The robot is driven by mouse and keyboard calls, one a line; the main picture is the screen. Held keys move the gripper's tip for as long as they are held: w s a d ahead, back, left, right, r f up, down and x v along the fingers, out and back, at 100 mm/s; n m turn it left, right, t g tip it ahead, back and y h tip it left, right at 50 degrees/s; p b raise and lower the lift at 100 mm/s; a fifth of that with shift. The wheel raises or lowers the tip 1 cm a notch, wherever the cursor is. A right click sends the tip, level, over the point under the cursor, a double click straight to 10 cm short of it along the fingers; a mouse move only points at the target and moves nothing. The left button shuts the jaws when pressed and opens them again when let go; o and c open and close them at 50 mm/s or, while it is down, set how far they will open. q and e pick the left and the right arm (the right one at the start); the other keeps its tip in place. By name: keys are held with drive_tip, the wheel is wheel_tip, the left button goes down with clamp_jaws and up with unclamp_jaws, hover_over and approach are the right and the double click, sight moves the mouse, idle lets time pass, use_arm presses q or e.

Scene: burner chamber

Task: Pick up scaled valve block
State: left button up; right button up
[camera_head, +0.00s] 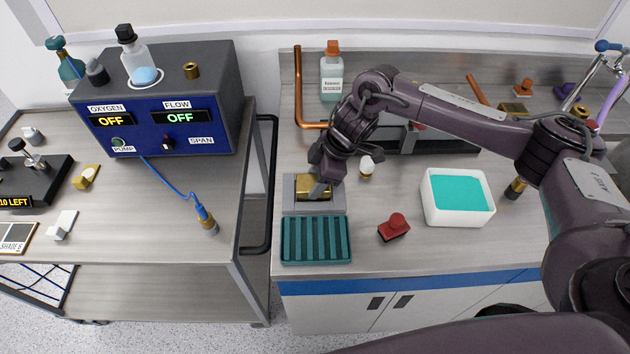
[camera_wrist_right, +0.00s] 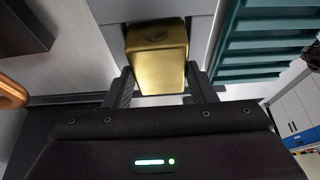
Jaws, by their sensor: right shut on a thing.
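A brass-coloured valve block (camera_head: 314,188) sits at the grey tray (camera_head: 320,211) on the bench in the head view. My right gripper (camera_head: 319,190) reaches down onto it from above. In the right wrist view the block (camera_wrist_right: 157,60) fills the space between the two fingers of my right gripper (camera_wrist_right: 160,92), and the gripper is shut on it. Whether the block still touches the tray cannot be told. My left gripper is not in view.
A teal ribbed rack (camera_head: 316,241) lies in front of the grey tray. A red knobbed part (camera_head: 394,228) and a white tub of teal liquid (camera_head: 457,197) stand to the right. A small white-capped bottle (camera_head: 367,166) is close beside my right gripper. A bottle (camera_head: 332,74) stands behind.

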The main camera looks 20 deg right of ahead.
wheel_tip(320, 180, up, 40)
drive_tip(key=p, duration=1.2)
drive_tip(key=shift+p, duration=0.35)
drive_tip(key=d+f+m+t+h+b, duration=0.1)
drive_tip(key=f+m+h+b, duration=0.1)
drive_tip(key=f+m+b, duration=0.5)
drive_tip(key=d+f+m+t+h+b, duration=0.2)
drive_tip(key=f+m+b, duration=0.5)
drive_tip(key=f, duration=0.2)
drive_tip(key=shift+w+d+f+m, duration=0.15)
drive_tip(key=shift+w+d+m, duration=0.15)
drive_tip(key=shift+w+m, duration=0.15)
